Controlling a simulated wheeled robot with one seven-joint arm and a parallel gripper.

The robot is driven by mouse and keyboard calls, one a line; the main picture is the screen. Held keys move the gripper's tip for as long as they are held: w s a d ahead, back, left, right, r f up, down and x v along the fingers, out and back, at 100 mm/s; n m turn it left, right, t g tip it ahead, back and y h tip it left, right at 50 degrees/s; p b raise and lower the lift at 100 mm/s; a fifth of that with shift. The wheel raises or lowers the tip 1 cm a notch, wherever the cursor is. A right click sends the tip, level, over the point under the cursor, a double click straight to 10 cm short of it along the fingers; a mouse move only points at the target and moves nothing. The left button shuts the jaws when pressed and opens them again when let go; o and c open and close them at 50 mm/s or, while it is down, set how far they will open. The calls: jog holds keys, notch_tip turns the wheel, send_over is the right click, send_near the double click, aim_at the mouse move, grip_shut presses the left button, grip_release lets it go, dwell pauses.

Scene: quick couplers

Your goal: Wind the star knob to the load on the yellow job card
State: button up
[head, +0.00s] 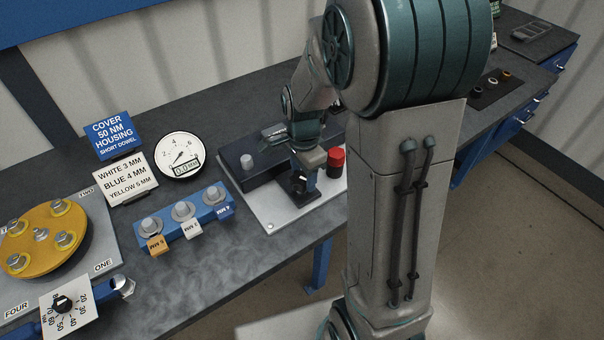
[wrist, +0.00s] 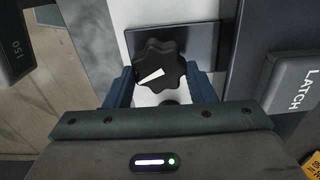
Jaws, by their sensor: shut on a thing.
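The star knob (wrist: 160,68) is black and lobed, with a white pointer wedge on its face. In the wrist view it sits between the two blue fingers of my gripper (wrist: 163,84), which is shut on it. The pointer lies slanted across the knob. In the head view my gripper (head: 304,182) is down at the pale plate (head: 270,215), and the knob is hard to make out there. Part of a yellow card (wrist: 313,164) shows at the wrist view's lower right corner; its text is cut off.
A dark panel (wrist: 14,42) marked 150 and a grey block (wrist: 293,85) marked LATCH flank the knob. In the head view a red cylinder (head: 336,160) stands right of my gripper. A dial gauge (head: 180,154), blue socket rack (head: 190,222) and yellow disc (head: 42,240) are left.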

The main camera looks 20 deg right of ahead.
aim_at(304, 177)
jog(key=shift+m, duration=1.4)
jog(key=o, duration=1)
jog(key=shift+c, duration=0.2)
notch_tip(304, 177, up, 14)
jog(key=shift+s, duration=0.15)
